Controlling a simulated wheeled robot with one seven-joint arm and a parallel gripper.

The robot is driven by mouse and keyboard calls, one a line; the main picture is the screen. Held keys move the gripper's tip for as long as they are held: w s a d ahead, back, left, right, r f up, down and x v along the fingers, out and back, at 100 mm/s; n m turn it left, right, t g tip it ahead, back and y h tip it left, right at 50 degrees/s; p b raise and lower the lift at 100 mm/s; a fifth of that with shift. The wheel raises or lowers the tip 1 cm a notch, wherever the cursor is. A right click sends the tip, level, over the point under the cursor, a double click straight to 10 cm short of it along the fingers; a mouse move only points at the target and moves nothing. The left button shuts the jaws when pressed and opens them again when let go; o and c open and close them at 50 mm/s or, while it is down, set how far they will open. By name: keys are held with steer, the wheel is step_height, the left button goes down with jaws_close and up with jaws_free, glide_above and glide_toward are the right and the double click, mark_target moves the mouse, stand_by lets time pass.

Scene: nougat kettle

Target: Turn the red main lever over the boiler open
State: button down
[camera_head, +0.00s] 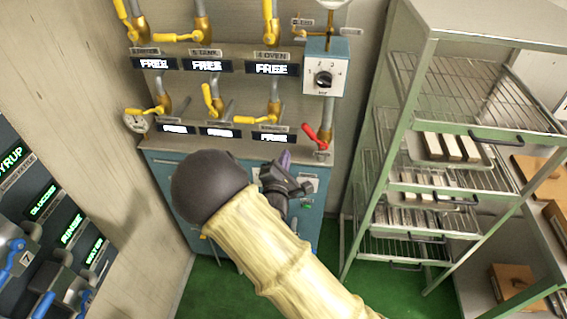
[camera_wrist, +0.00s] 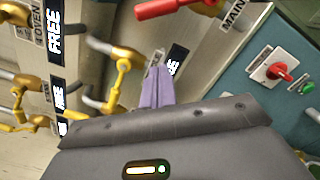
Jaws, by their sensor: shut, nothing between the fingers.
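The red lever (camera_head: 312,134) sits on a valve at the right end of the lower pipe row, above the blue-green cabinet. Its red handle slants up and left in the head view. In the wrist view the red lever (camera_wrist: 165,8) is at the top edge, partly cut off, near a label reading MAIN (camera_wrist: 233,14). My gripper (camera_head: 285,160) is below and left of the lever, apart from it. Its purple fingertips (camera_wrist: 156,85) are shut together and empty in the wrist view, below the red handle in the picture.
Several yellow levers (camera_head: 210,98) on brass valves line the wall, with FREE displays (camera_head: 271,69). A box with a black knob (camera_head: 324,79) is above the red lever. The cabinet has a red switch (camera_wrist: 279,71). A green rack (camera_head: 420,60) with trays stands right.

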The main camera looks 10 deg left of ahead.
mark_target(315, 139)
steer(key=w+d+r+p, duration=0.2)
steer(key=w+d+p, duration=0.1)
steer(key=w, duration=0.2)
steer(key=shift+w+r+p, duration=0.25)
steer(key=shift+w+p, duration=0.05)
steer(key=shift+w, duration=0.1)
steer(key=shift+d, duration=0.1)
steer(key=shift+d+r+m, duration=0.1)
steer(key=shift+r+m, duration=0.1)
steer(key=shift+m, duration=0.1)
